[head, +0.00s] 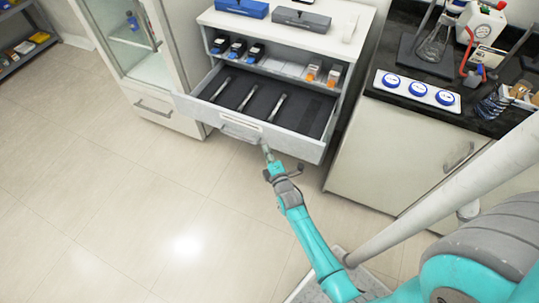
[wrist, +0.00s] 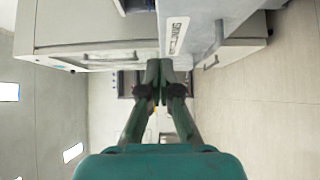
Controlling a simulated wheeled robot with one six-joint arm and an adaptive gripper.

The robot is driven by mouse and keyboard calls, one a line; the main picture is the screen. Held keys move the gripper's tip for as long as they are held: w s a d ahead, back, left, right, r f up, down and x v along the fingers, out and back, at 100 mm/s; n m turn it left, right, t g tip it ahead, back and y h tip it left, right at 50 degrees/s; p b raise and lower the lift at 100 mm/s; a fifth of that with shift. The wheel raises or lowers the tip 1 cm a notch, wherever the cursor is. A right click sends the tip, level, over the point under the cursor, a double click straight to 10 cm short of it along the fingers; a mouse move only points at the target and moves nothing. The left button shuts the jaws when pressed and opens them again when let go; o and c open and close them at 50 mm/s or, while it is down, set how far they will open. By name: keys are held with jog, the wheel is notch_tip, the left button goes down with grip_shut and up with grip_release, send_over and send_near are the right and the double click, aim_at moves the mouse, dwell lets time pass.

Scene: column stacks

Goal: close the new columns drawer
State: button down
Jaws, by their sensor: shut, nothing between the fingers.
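The drawer (head: 312,148) is pulled out from the white cabinet and stands open in the head view. Three slim columns (head: 248,97) lie apart on its dark liner. Its front carries a handle (head: 241,130) and a label. My gripper (head: 266,150) is at the drawer front, just right of the handle, with its fingers shut and nothing between them. In the wrist view my gripper (wrist: 159,66) has its fingertips together close to the drawer front (wrist: 174,35) by the label. I cannot tell whether the tips touch it.
Above the drawer a shelf (head: 290,68) holds small dark and orange-capped items. A blue box (head: 242,8) and a grey box (head: 300,20) stand on top. A glass-door cabinet (head: 128,35) is at left, a bench with glassware (head: 436,42) at right. The floor (head: 130,190) in front is clear.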

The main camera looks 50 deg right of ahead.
aim_at(263, 126)
jog(key=shift+w+d, duration=2.95)
jog(key=shift+w, duration=0.1)
jog(key=shift+d, duration=0.1)
